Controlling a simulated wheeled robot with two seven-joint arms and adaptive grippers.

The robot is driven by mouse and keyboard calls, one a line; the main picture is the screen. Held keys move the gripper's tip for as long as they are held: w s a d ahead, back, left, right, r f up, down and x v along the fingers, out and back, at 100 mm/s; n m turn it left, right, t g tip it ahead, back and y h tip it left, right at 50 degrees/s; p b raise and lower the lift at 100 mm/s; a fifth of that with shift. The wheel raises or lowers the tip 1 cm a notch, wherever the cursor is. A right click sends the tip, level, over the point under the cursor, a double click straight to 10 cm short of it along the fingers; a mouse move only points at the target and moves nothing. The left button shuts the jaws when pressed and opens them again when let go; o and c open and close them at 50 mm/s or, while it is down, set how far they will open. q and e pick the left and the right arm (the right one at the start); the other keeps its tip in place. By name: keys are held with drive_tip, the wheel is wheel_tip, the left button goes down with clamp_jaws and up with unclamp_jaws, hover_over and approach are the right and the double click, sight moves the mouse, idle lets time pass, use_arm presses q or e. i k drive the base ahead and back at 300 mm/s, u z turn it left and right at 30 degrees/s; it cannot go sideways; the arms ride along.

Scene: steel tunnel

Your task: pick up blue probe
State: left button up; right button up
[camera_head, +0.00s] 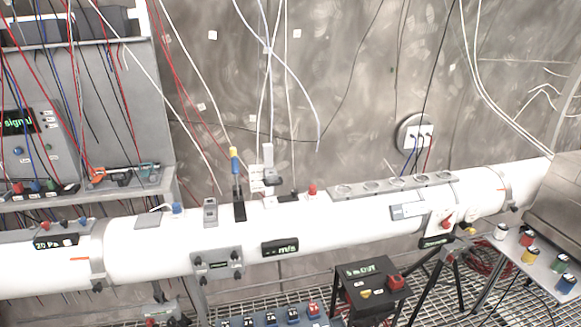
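A slim upright piece with a yellow top and a blue section (236,166) stands on top of the white pipe (340,238), above a black base. It may be the blue probe, but I cannot tell for certain. A small blue cap (177,208) sits further left on the pipe's top. A blue-marked cylinder (567,283) stands on the table at the right. Neither of my grippers shows in the view.
A grey holder strip with several round holes (393,186) lies along the pipe's top. A shelf (100,192) with instruments stands at left. A black box labelled OUT (372,288) stands in front of the pipe. Cables hang across the back wall.

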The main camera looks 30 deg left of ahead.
sight(235, 169)
drive_tip(key=z, duration=0.2)
drive_tip(key=i, duration=1.4)
drive_tip(key=u, duration=0.7)
